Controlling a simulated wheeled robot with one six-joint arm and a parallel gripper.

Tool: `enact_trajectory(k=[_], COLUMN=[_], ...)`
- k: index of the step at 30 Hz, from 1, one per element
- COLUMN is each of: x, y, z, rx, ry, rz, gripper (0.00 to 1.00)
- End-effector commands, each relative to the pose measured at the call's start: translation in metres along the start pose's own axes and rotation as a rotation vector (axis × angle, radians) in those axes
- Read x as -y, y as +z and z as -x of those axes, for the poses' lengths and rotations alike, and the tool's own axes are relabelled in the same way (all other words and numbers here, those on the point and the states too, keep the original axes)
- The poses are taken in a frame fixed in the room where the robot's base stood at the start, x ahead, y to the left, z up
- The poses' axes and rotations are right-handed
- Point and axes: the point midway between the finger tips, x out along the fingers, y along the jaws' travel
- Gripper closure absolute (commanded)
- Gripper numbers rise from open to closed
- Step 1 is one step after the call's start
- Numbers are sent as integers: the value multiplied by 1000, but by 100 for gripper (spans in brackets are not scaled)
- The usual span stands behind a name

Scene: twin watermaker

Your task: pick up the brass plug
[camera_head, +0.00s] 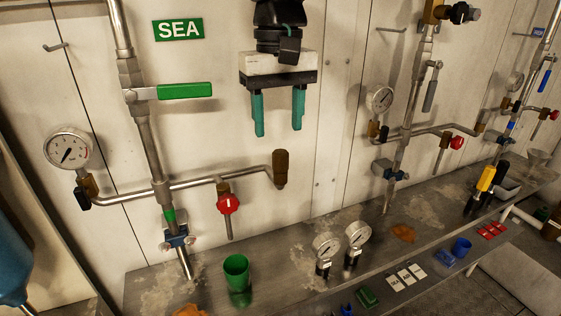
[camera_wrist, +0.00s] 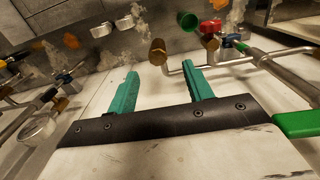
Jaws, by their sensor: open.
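The brass plug (camera_head: 280,168) appears to be the brown-gold cylinder on the upturned end of the bent pipe, in front of the pale wall panel. It also shows in the wrist view (camera_wrist: 157,52), just beyond the fingertips. My gripper (camera_head: 279,126) has two teal fingers pointing down, spread apart and empty. In the head view they are above the plug in the picture, one to either side of it. In the wrist view my gripper (camera_wrist: 160,71) has the plug lined up between its fingertips, with a visible gap to it. Nothing hides the plug.
The bent pipe (camera_head: 243,178) carries a red valve knob (camera_head: 228,204) left of the plug. A green-handled valve (camera_head: 184,91) and a gauge (camera_head: 67,148) are further left. Below, the bench holds a green cup (camera_head: 236,268) and two loose gauges (camera_head: 326,246).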

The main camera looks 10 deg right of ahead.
Motion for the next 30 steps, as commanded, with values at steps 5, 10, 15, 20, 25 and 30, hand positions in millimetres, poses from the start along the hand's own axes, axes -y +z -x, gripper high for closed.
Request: enact_trajectory(k=[5,10,15,20,25,30], x=[1,-2,-3,-3,-3,-3], y=[0,1,1,1,1,1], z=[-20,-42,-66,-74,-74,-74], rx=[2,3,3,1,1,0], ry=[0,1,1,0,0,0], rz=[2,1,2,2,2,2], gripper=[49,49,49,49,49,94])
